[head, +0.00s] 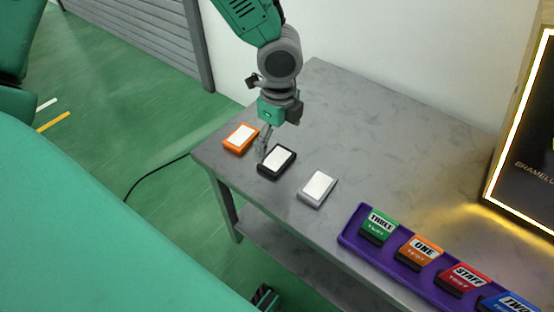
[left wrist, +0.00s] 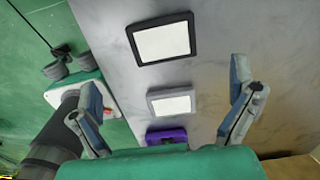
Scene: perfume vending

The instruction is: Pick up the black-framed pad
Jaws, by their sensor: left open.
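The black-framed pad (head: 278,160), with a white face, lies flat on the grey table near its left edge, between an orange-framed pad and a grey-framed pad. In the left wrist view the black-framed pad (left wrist: 162,42) is at the top, beyond the fingertips. My left gripper (head: 264,143) points down just above the upper-left side of the black-framed pad. Its two fingers (left wrist: 165,82) are spread wide with nothing between them. Whether the fingers touch the pad is unclear. A dark ridged part at the head view's bottom edge may be my right gripper; its jaws are not discernible.
The orange-framed pad (head: 241,138) and the grey-framed pad (head: 317,188) lie on either side. A purple tray (head: 350,239) with several labelled boxes is at the lower right. A lit display (head: 525,140) stands at the right. The table (head: 375,130) is bare behind the pads.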

